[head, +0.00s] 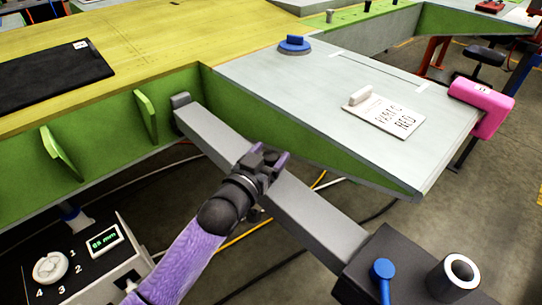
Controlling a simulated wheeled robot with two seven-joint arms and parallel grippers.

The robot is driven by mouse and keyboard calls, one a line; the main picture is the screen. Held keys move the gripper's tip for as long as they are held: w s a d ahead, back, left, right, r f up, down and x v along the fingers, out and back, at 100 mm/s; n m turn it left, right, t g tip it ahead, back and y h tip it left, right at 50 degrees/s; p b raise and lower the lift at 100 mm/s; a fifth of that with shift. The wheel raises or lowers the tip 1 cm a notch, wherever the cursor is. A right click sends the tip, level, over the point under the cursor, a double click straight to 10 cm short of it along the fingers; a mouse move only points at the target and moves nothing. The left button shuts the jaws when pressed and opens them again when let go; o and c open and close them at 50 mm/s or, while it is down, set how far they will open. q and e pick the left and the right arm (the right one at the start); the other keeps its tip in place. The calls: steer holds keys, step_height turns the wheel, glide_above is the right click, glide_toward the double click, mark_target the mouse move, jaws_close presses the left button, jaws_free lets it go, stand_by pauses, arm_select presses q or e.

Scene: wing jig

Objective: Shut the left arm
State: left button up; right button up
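A long grey bar, which looks like the jig's arm (313,217), runs from a dark block (385,265) at the lower right up to the green edge of the wing (172,135). A dark grey pad (181,100) at its far end is at or very near that edge; I cannot tell whether it touches. My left gripper (268,160), on a purple-sleeved arm, is over the middle of the bar. Its fingers are partly hidden, so I cannot tell whether they grip anything. My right gripper is out of view.
A blue-handled pin (382,270) and a grey cylinder (455,276) stand on the dark block. A control box (88,262) with a dial and display is at the lower left. A pink block (481,106) sits on the wing's right edge. Cables cross the floor.

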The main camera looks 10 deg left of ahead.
arm_select(q)
steer(key=shift+o, duration=0.2)
steer(key=shift+s, duration=0.15)
steer(key=p+v, duration=0.2)
steer(key=v, duration=0.7)
steer(key=shift+s, duration=0.35)
steer(key=shift+a, duration=0.1)
